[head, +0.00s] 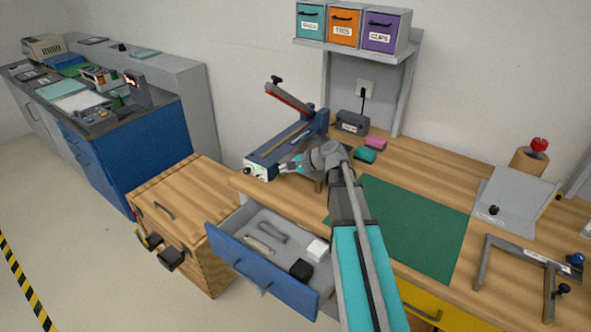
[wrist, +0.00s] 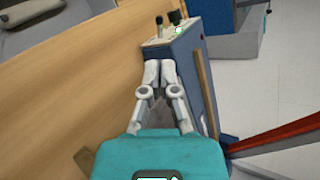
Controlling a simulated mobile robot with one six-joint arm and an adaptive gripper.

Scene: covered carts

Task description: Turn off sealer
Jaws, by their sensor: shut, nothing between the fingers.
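The sealer (head: 284,145) is a long blue unit on the wooden bench against the wall, with its arm (head: 287,98) raised. Its pale front panel (head: 256,171) carries a green light and small dark controls. In the wrist view the sealer's blue side (wrist: 196,75) is right of my fingers, and its panel (wrist: 160,41) shows a short upright stub and a lit green spot (wrist: 178,29). My gripper (head: 284,168) is shut and empty, just right of the panel end in the head view. I cannot tell whether the fingertips touch the sealer.
A dark box (head: 351,122) with a cord to the wall outlet (head: 366,87) stands behind the sealer. Pink and teal blocks (head: 366,155) lie near it. A blue drawer (head: 262,270) stands open below.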

